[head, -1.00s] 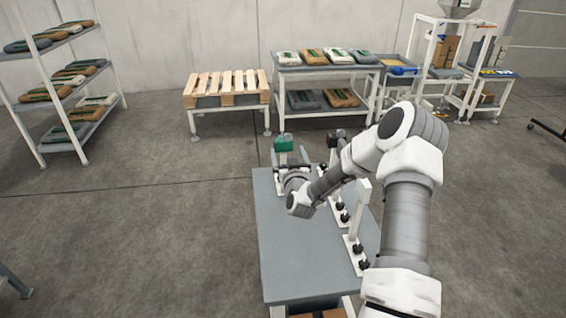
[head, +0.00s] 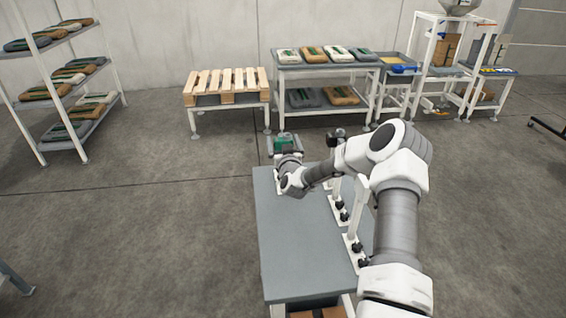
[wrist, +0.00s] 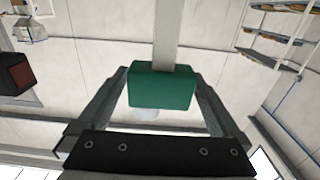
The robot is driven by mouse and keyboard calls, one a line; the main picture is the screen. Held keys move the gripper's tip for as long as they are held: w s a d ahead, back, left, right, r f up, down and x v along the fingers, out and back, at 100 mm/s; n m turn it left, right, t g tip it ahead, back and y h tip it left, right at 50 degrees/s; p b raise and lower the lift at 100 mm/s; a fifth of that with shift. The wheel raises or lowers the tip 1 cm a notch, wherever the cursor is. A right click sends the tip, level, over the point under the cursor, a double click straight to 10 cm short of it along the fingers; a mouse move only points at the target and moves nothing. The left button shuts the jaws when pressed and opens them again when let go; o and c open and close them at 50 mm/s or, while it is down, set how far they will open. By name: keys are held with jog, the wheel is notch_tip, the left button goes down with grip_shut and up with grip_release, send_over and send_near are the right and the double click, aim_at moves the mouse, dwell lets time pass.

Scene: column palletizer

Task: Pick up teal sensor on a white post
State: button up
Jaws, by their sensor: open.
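The teal sensor (head: 285,143) is a small green-teal block at the far end of the grey bench. In the wrist view the teal sensor (wrist: 160,88) sits between the two fingers, with its white post (wrist: 166,35) running up the picture from it. My gripper (wrist: 160,73) is open, with one finger on each side of the sensor. Slim gaps seem to show beside it, and I cannot tell whether either finger touches. In the head view my gripper (head: 285,138) is at the sensor, and my wrist hides most of the post.
The grey bench (head: 300,240) carries several white posts with black knobs along its right side. A dark sensor (head: 338,134) stands right of the teal one; its reddish face (wrist: 20,75) shows in the wrist view. The bench's left part is clear.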

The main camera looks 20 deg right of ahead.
grip_shut()
dwell(0.3)
jog(key=shift+r, duration=0.2)
